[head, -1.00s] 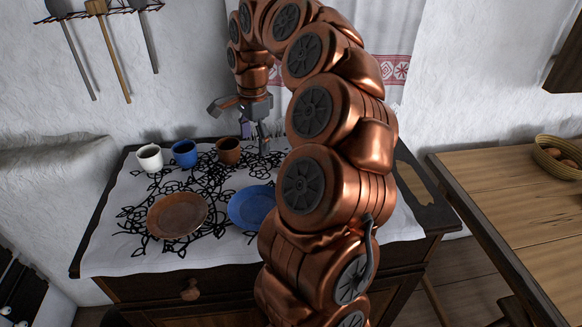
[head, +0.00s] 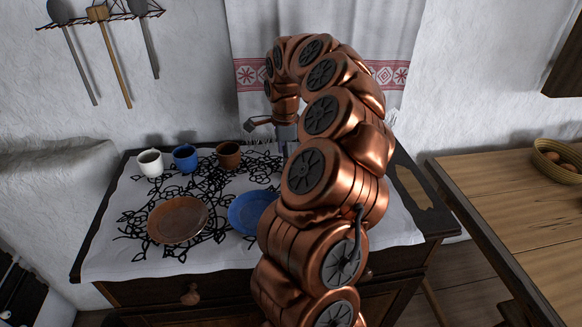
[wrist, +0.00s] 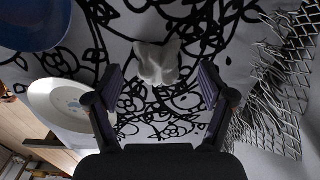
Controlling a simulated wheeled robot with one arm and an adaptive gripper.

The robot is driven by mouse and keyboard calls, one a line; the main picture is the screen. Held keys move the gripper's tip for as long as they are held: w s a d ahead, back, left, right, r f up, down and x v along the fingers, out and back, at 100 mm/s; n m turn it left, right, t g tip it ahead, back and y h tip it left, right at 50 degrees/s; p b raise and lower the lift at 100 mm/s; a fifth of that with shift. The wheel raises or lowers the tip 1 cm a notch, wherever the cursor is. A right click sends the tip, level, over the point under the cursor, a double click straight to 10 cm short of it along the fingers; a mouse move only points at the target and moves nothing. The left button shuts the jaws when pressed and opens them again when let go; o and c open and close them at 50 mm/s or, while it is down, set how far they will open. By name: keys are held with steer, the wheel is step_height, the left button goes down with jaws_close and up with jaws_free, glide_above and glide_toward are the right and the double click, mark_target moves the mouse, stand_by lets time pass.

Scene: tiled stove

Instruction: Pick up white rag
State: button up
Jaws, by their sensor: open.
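The white rag (wrist: 158,62) is a small crumpled lump on the black-and-white patterned cloth. In the wrist view it lies ahead of my gripper (wrist: 160,74), roughly centred between the two spread fingers. I see no contact between the fingers and the rag. My gripper also shows in the head view (head: 268,134), over the back of the covered dresser, pointing down. It is open and empty. The rag does not show in the head view, where my arm covers that part of the dresser top.
A white cup (head: 150,163), blue cup (head: 185,158) and brown cup (head: 228,155) stand at the back left. A brown plate (head: 177,219) and blue plate (head: 248,212) lie in front. A white plate (wrist: 66,104) is near the left finger. A fringed towel (head: 252,105) hangs behind.

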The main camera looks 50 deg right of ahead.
steer(key=shift+s+f+p, duration=0.15)
steer(key=shift+f+p, duration=0.2)
steer(key=shift+f, duration=1.3)
steer(key=c, duration=1.1)
steer(key=shift+r+b, duration=0.45)
steer(key=shift+r, duration=0.45)
steer(key=shift+s+r+b, duration=0.1)
steer(key=shift+r+b, duration=0.2)
steer(key=shift+r, duration=0.55)
steer(key=s+a+b, duration=0.1)
steer(key=s+a, duration=0.1)
steer(key=s, duration=0.3)
steer(key=s+a+r+b, duration=0.1)
steer(key=s+a+b, duration=0.1)
steer(key=s, duration=0.3)
steer(key=s+a+b, duration=0.1)
steer(key=s, duration=0.3)
steer(key=shift+s+a+r+b, duration=0.25)
steer(key=shift+s+a+b, duration=0.05)
steer(key=shift+s+a, duration=0.1)
